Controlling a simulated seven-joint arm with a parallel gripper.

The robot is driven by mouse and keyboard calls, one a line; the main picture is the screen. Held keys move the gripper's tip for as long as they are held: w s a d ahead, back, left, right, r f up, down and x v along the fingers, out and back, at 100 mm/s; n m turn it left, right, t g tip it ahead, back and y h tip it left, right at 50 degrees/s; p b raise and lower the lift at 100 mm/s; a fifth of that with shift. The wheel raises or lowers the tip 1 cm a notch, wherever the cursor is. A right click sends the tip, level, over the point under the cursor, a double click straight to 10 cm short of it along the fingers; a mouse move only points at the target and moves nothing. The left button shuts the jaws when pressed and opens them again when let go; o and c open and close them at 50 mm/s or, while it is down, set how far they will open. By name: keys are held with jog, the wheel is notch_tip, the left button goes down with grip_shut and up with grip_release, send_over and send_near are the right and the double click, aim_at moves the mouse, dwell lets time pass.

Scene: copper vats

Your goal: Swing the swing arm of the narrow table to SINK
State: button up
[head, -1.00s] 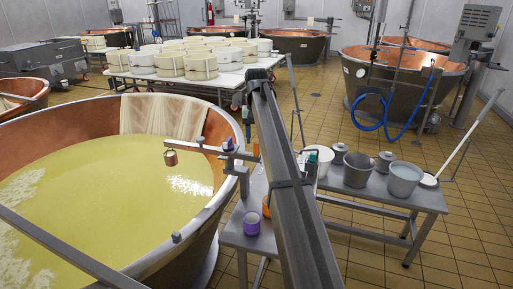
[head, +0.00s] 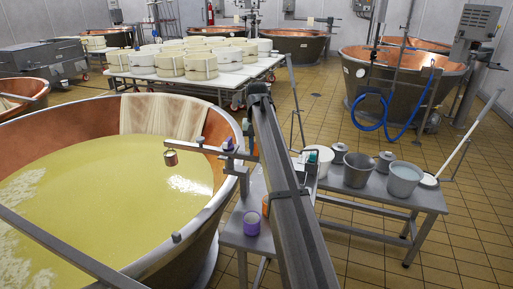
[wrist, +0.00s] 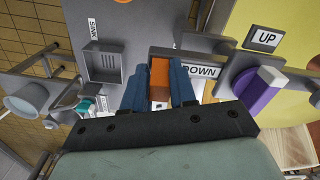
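In the wrist view my gripper (wrist: 160,88) has its blue fingers on both sides of an orange handle (wrist: 160,76), with no gap showing on either side. A "SINK" label (wrist: 92,35) is at the upper left, a "DOWN" label (wrist: 199,72) just right of the fingers and an "UP" label (wrist: 264,39) at the upper right. A purple handle (wrist: 262,88) is to the right. In the head view the swing arm (head: 211,150) reaches over the vat from the narrow table (head: 236,232), with a small metal cup (head: 171,158) at its end. My own arm hides the gripper there.
The vat of yellow liquid (head: 100,200) stands left of the narrow table. A grey bench (head: 385,190) with buckets (head: 404,178) is to the right. Tiled floor is clear farther right.

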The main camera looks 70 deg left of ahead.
grip_shut()
jog(key=shift+s+d, duration=0.1)
dwell(0.3)
